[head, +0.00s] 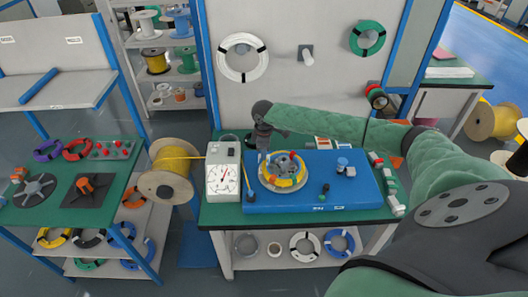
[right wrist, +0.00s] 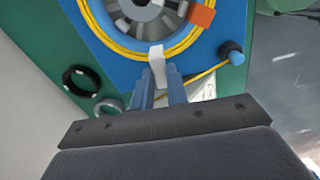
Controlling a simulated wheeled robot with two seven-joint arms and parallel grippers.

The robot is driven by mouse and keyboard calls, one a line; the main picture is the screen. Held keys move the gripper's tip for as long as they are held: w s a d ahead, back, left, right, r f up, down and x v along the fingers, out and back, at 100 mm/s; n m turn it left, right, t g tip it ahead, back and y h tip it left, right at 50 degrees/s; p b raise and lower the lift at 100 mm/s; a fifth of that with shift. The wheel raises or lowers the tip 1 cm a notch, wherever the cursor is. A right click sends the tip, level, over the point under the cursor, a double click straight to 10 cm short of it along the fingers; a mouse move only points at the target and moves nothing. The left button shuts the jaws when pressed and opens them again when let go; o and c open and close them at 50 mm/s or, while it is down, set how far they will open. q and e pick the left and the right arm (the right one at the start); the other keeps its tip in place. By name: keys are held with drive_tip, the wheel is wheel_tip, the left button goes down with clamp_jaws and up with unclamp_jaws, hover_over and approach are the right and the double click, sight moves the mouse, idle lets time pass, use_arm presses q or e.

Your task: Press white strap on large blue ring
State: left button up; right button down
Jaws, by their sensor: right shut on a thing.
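My right gripper (right wrist: 160,88) is shut on a white strap (right wrist: 157,62), which stands between the blue fingertips. The strap's far end lies at the edge of a coil of yellow cable (right wrist: 124,50) in the right wrist view; whether it is pressed on the cable cannot be told. The coil also shows in the head view (head: 285,187), on a round winder on the blue machine base (head: 345,192). My right gripper (head: 262,148) is small and dark there, behind the winder. Blue cable rings lie on the lower shelves, one at the right (head: 327,241). My left gripper is not in view.
A white dial gauge (head: 222,172) stands left of the machine base, beside a yellow cable spool (head: 165,183). A blue-capped post (head: 342,163) and an orange block (right wrist: 202,15) are near the coil. White and green rings hang on the panel behind.

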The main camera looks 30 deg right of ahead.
sight(264, 162)
drive_tip(key=shift+f, duration=0.15)
drive_tip(key=shift+f+b, duration=0.4)
drive_tip(key=shift+f, duration=0.9)
drive_tip(key=shift+f, duration=0.55)
idle(0.8)
drive_tip(key=shift+s+f+p, duration=0.1)
drive_tip(key=shift+f+p, duration=0.05)
drive_tip(key=shift+p, duration=0.2)
idle(0.9)
idle(0.4)
drive_tip(key=c, duration=1.3)
unclamp_jaws()
